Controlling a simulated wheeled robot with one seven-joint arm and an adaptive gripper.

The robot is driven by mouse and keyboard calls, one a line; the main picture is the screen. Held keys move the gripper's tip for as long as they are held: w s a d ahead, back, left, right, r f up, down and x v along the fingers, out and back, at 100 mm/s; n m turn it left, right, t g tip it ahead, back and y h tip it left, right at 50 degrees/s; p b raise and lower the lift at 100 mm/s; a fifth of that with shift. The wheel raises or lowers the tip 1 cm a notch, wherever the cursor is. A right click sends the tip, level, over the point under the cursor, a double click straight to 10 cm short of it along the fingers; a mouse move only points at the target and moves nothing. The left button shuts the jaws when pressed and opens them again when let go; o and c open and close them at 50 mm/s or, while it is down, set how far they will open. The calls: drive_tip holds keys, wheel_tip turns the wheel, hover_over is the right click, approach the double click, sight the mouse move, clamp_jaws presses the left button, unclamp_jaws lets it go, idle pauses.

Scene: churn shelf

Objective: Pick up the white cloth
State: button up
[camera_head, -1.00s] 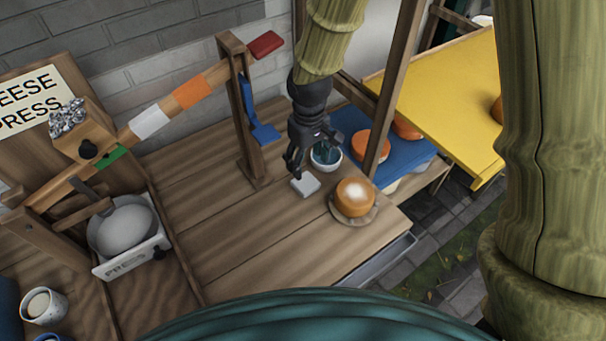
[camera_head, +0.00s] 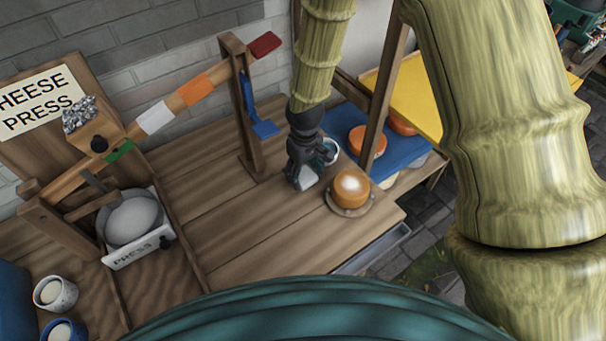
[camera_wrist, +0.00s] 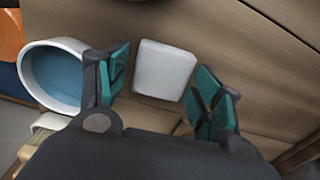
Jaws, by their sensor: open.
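The white cloth (camera_wrist: 163,71) is a small, folded, square pad lying on the wooden bench. In the wrist view it sits between the two spread fingers of my gripper (camera_wrist: 160,92), a little toward their far side, with a gap on the right. In the head view my gripper (camera_head: 302,182) points down over the cloth and hides most of it; a pale part (camera_head: 309,181) shows beside the fingers. My gripper is open and holds nothing.
A white bowl with a blue inside (camera_wrist: 55,76) stands right beside the left finger. An orange cheese (camera_head: 351,189) on a round plate stands close to the right. A wooden post (camera_head: 247,110) rises to the left. The bench front (camera_head: 240,230) is clear.

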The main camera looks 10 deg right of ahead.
sight(305, 176)
drive_tip(key=shift+s+f, duration=0.3)
drive_tip(key=shift+f, duration=0.1)
drive_tip(key=shift+w, duration=0.15)
drive_tip(key=c, duration=0.6)
drive_tip(key=shift+r+b, duration=1.25)
drive_tip(key=shift+r, duration=3.8)
